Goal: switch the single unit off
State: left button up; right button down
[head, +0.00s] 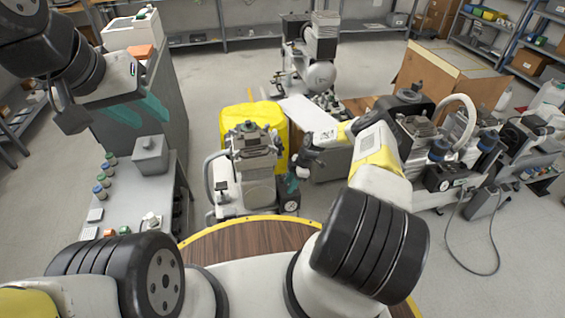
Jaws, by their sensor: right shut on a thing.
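A compressor with a grey motor head (252,150), which looks like the single unit, stands at the centre, in front of a yellow panel. A round gauge (291,206) shows low at its right side. My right gripper (291,180) is at the unit's right side, above the gauge, and is shut on a small part there. The fingers and wrist hide that part, and I cannot make out the switch or its position. My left gripper (138,112) is at the upper left, away from the unit, with its teal fingers apart and nothing visible between them.
A grey bench (133,190) with small jars and a grey box (150,155) is at the left. Another compressor (318,75) stands behind. A larger compressor set (440,150) and a cardboard box (450,80) are at the right. A cable lies on the floor, which is clear at back left.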

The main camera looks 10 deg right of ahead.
jog(key=shift+d+f+n, duration=0.1)
jog(key=shift+d+n, duration=0.1)
jog(key=shift+n, duration=0.1)
jog(key=c, duration=0.9)
grip_release()
jog(key=shift+a, duration=0.1)
jog(key=shift+v, duration=3.9)
jog(key=shift+w, duration=0.1)
